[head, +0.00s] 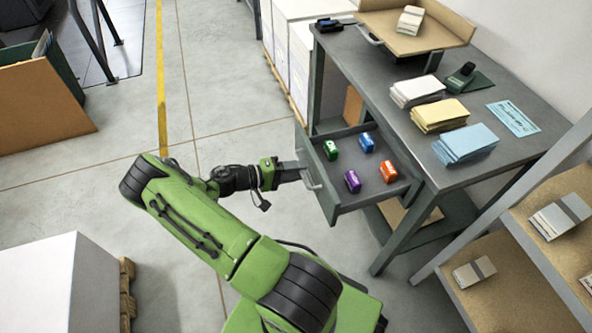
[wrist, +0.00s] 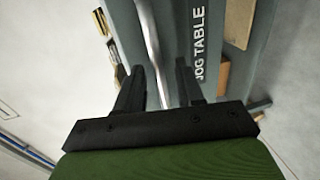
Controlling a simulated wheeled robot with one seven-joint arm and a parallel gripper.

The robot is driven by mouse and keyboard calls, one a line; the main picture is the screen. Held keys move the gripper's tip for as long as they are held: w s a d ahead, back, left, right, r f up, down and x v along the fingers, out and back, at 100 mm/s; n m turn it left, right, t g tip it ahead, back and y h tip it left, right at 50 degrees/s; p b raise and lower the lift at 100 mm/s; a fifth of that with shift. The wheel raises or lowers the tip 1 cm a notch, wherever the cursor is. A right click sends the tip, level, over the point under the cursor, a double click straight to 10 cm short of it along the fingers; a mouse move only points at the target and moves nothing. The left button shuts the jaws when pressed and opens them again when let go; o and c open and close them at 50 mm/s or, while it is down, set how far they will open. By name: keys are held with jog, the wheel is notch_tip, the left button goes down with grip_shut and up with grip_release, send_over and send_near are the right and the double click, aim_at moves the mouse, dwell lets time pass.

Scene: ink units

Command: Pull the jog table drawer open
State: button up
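The jog table (head: 480,148) is a grey worktable on the right. Its drawer (head: 365,199) stands pulled out, with green, blue, purple and orange units (head: 352,181) inside. The drawer front (wrist: 204,30) reads "JOG TABLE" in the wrist view. A pale bar handle (head: 311,181) is on the front and also shows in the wrist view (wrist: 150,40). My gripper (head: 291,169) is at the drawer front, beside the handle. In the wrist view my gripper (wrist: 164,70) has its fingers apart, with the handle bar running between them, nearer the left finger. Contact cannot be told.
Paper stacks (head: 466,143) and a tilted tray (head: 415,38) are on the tabletop. A shelf (head: 535,225) stands at the right, a white block on a pallet (head: 70,285) at lower left. White stacks (head: 300,50) stand behind the drawer. The floor left of the drawer is clear.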

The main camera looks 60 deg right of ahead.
jog(key=p+v, duration=0.2)
jog(key=v, duration=1.3)
jog(key=shift+w+a, duration=0.25)
jog(key=shift+w, duration=0.05)
jog(key=shift+r, duration=0.2)
jog(key=a+r+n+t+y+p, duration=0.1)
jog(key=a+r+t+y+p, duration=0.15)
jog(key=r, duration=0.45)
jog(key=s+a+r+n+t+y+p, duration=0.1)
jog(key=a+r+t+y+p, duration=0.2)
jog(key=r, duration=0.5)
jog(key=a+r+n+t+y+p, duration=0.1)
jog(key=a+r+t+y, duration=0.2)
jog(key=r, duration=0.4)
jog(key=s+a+r+n+t+y+p, duration=0.3)
jog(key=s+a+r+n+t+p, duration=0.2)
jog(key=s+a+r, duration=0.7)
notch_tip(320, 180, up, 3)
jog(key=shift+a+f+t, duration=0.1)
jog(key=shift+a+t, duration=0.25)
jog(key=shift+t, duration=0.8)
